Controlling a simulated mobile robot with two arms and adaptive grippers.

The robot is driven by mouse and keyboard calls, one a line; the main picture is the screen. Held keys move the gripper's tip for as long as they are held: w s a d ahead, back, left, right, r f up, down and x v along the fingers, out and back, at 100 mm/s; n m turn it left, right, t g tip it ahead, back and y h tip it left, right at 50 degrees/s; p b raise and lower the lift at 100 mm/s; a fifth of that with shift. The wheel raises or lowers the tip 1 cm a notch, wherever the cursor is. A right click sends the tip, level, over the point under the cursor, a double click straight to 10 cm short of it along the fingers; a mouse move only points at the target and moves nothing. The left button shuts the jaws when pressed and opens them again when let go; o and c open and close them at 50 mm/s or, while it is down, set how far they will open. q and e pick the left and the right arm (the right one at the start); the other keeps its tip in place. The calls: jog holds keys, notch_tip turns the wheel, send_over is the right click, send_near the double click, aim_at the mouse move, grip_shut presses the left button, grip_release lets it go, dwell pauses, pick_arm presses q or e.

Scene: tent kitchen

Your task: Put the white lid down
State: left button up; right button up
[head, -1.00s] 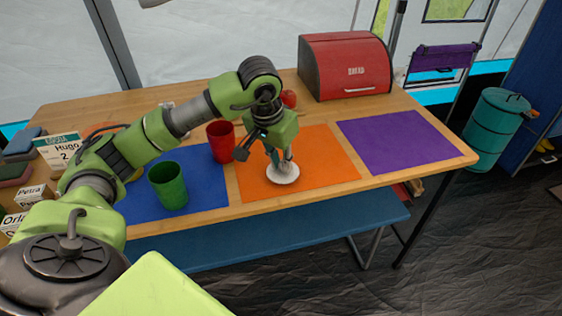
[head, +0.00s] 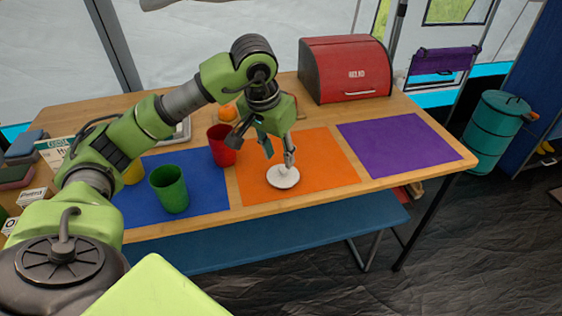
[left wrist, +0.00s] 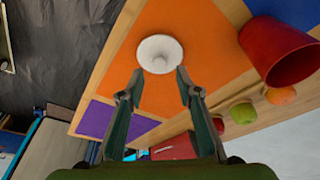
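The white lid (head: 283,178) lies flat on the orange mat (head: 330,160), near its front edge. In the left wrist view the lid (left wrist: 160,48) shows as a round disc with its knob facing the camera. My left gripper (head: 278,157) is just above the lid. Its fingers are spread apart, one on each side of the knob in the left wrist view (left wrist: 160,72), with nothing held between them. My right gripper is not in view.
A red cup (head: 222,148) stands close left of my left gripper, and a green cup (head: 169,190) stands on the blue mat (head: 208,188). The purple mat (head: 400,142) is bare. A red bread box (head: 345,75) stands behind. An orange (head: 228,112) lies behind the red cup.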

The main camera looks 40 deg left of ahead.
pick_arm(q)
jog(key=v, duration=0.7)
jog(key=shift+p, duration=0.35)
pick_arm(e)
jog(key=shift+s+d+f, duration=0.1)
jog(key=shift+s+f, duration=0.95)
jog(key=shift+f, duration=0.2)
pick_arm(q)
jog(key=shift+f, duration=0.1)
